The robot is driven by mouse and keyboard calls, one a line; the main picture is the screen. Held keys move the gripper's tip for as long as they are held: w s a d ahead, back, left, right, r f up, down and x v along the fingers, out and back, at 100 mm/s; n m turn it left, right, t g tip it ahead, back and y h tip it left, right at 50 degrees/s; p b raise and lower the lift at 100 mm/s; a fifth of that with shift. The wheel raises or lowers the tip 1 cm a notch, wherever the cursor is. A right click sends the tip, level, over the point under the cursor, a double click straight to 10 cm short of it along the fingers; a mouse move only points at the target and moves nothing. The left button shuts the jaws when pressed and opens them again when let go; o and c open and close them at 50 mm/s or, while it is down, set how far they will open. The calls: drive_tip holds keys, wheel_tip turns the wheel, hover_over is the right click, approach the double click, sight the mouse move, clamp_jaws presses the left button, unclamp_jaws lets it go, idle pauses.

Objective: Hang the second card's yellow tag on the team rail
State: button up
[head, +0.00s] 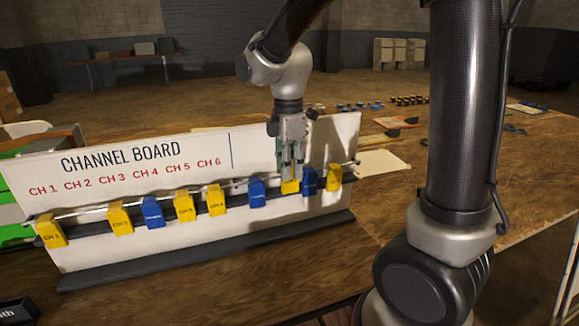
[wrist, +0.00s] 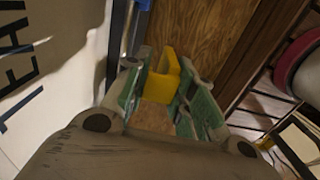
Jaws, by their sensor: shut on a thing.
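My gripper (head: 291,168) points down in front of the right part of a white channel board (head: 95,180). It is shut on a yellow tag (head: 290,187), which also shows between the green-padded fingers in the wrist view (wrist: 163,78). The tag is at about rail height; I cannot tell whether its hook sits on the rail (head: 235,184). A blue tag (head: 257,192) hangs to its left. Another blue tag (head: 309,180) and a yellow tag (head: 334,177) hang close to its right. Part of the word TEAM (wrist: 15,70) shows in the wrist view.
Left of the board's divider line hang yellow tags, such as one at CH 1 (head: 50,231), and a blue tag (head: 152,212). The board stands on a dark base (head: 210,246) on a wooden table (head: 310,275). A pale sheet (head: 380,163) and small parts lie behind it.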

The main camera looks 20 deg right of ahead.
drive_tip(key=shift+w, duration=2.25)
drive_tip(key=shift+f, duration=2.7)
drive_tip(key=o, duration=1)
